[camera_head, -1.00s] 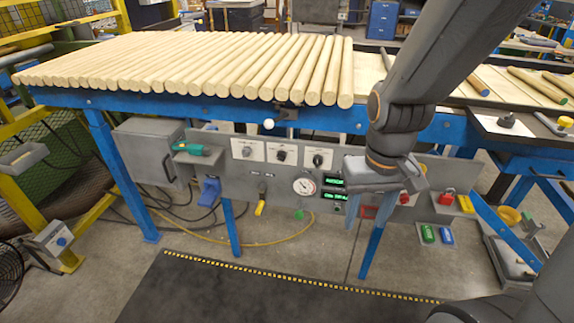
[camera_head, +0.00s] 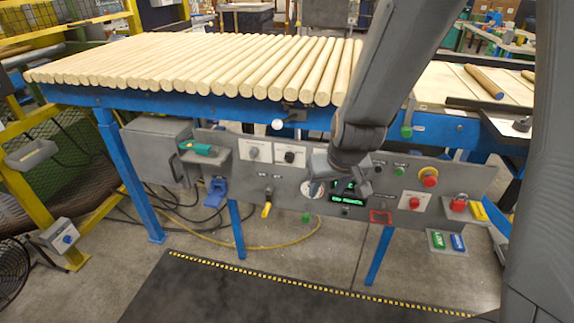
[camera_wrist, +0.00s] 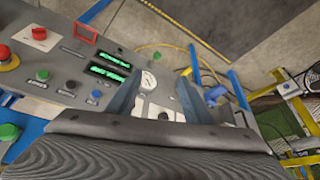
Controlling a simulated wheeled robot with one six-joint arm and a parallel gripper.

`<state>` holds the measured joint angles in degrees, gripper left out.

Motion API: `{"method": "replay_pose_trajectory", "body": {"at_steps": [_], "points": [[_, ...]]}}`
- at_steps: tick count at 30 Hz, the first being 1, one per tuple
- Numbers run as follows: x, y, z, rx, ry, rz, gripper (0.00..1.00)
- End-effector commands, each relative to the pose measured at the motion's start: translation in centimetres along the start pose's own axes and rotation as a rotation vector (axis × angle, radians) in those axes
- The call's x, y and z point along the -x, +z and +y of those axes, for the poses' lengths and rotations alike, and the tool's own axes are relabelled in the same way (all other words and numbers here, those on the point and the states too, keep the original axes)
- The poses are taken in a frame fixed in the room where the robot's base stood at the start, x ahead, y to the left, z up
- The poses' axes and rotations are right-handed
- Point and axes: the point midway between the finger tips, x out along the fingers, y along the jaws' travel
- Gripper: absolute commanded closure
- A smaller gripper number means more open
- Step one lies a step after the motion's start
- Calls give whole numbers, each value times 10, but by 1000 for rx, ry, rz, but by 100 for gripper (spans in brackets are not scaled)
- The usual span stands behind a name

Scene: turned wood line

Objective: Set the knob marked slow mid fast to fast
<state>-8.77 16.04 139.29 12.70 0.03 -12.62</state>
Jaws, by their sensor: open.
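My gripper (camera_head: 352,187) is in front of the panel by the gauge and green displays. In the wrist view its two fingers (camera_wrist: 160,82) are apart and empty, with white plates (camera_wrist: 139,105) partly visible between them.
A round gauge (camera_head: 312,189), green displays (camera_head: 347,197), a red emergency button (camera_head: 428,177) and a red-framed switch (camera_head: 380,217) crowd the panel. A shelf with a green tool (camera_head: 198,149) is left of the knobs. Wooden rods (camera_head: 200,65) lie above.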

Motion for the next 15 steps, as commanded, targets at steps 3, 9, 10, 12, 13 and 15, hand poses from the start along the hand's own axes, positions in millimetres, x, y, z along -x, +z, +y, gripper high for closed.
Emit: {"method": "replay_pose_trajectory", "body": {"at_steps": [3, 9, 10, 12, 13, 15], "points": [[-52, -45, -22, 68, 37, 162, 54], [-112, -105, -47, 182, 188, 432, 54], [-119, -112, -50, 201, 218, 470, 54], [-133, -122, -58, 245, 297, 553, 54], [-139, -126, -60, 265, 334, 587, 54], [-149, -131, -67, 312, 426, 663, 54]]}}
